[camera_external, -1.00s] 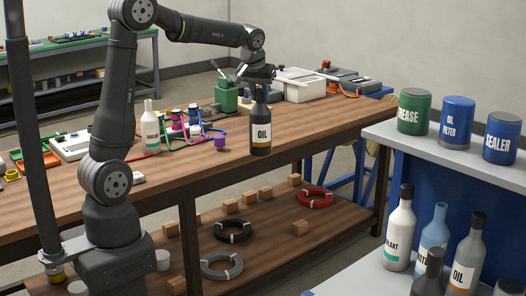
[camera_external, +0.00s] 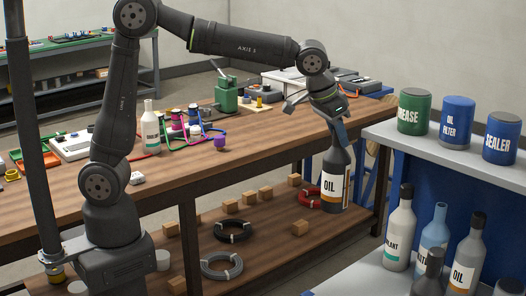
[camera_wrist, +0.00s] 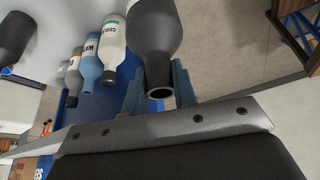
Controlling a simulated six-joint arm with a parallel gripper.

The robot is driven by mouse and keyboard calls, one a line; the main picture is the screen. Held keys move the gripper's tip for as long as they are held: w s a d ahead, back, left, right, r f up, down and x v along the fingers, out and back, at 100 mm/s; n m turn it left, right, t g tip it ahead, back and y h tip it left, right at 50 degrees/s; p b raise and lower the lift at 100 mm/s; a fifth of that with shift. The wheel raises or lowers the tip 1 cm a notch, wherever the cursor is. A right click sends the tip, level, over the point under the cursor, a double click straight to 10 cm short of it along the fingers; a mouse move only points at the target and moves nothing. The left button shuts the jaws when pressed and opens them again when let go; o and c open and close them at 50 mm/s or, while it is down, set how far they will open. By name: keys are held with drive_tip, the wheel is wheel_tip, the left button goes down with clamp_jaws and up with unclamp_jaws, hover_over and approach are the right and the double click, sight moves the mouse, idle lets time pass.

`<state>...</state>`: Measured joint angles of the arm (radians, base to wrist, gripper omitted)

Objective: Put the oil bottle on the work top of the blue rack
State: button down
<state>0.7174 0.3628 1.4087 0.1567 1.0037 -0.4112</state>
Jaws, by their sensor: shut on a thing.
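The dark oil bottle (camera_external: 335,180) with a white OIL label hangs upright in my gripper (camera_external: 340,132), which is shut on its neck. It is in the air in front of the wooden bench, left of the blue rack. In the wrist view the bottle (camera_wrist: 156,40) sits between my fingers (camera_wrist: 160,88), its open mouth toward the camera.
On the rack's lower shelf (camera_external: 345,283) stand several bottles, including a white one (camera_external: 400,235), a light-blue one (camera_external: 431,240) and another OIL bottle (camera_external: 467,258). The wooden bench (camera_external: 265,140) holds a green press (camera_external: 226,95), a white bottle (camera_external: 151,130) and wiring. Its under-shelf holds coils and blocks.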

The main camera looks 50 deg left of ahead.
drive_tip(key=s+d+m+g+h, duration=0.15)
drive_tip(key=s+d+m, duration=0.35)
drive_tip(key=s+d, duration=2)
drive_tip(key=w+f, duration=1.1)
drive_tip(key=shift+w+d+f, duration=0.25)
drive_tip(key=shift+d+f, duration=0.15)
drive_tip(key=shift+d, duration=0.05)
drive_tip(key=shift+t, duration=0.25)
drive_tip(key=c, duration=1.6)
unclamp_jaws()
drive_tip(key=shift+f, duration=0.2)
drive_tip(key=o, duration=0.4)
drive_tip(key=shift+o, duration=0.2)
drive_tip(key=shift+r, duration=0.1)
